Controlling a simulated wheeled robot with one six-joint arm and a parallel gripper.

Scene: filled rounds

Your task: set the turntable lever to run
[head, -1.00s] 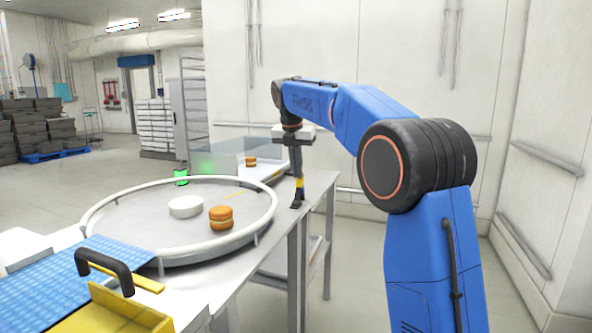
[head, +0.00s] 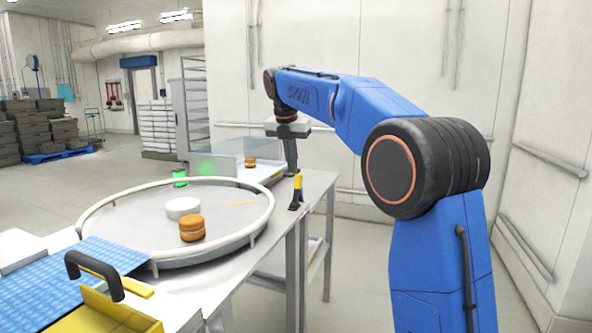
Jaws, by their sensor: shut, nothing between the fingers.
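The turntable (head: 130,249) is a round grey disc with a pale raised rail and a white hub (head: 182,208) in its middle. A brown filled round (head: 191,229) lies on it in front of the hub. The lever (head: 298,184), yellow with a black foot, stands at the table edge right of the turntable, nearly upright with a slight lean to the right. My gripper (head: 291,172) is shut and empty, pointing down just left of the lever's top. I cannot tell whether it touches the lever. A green light (head: 179,177) glows behind the turntable.
A second filled round (head: 250,162) lies on a tray-like surface with clear panels behind the turntable. A blue mat (head: 75,272) and a yellow box with a black handle (head: 95,275) are at the front left. The floor right of the table is clear.

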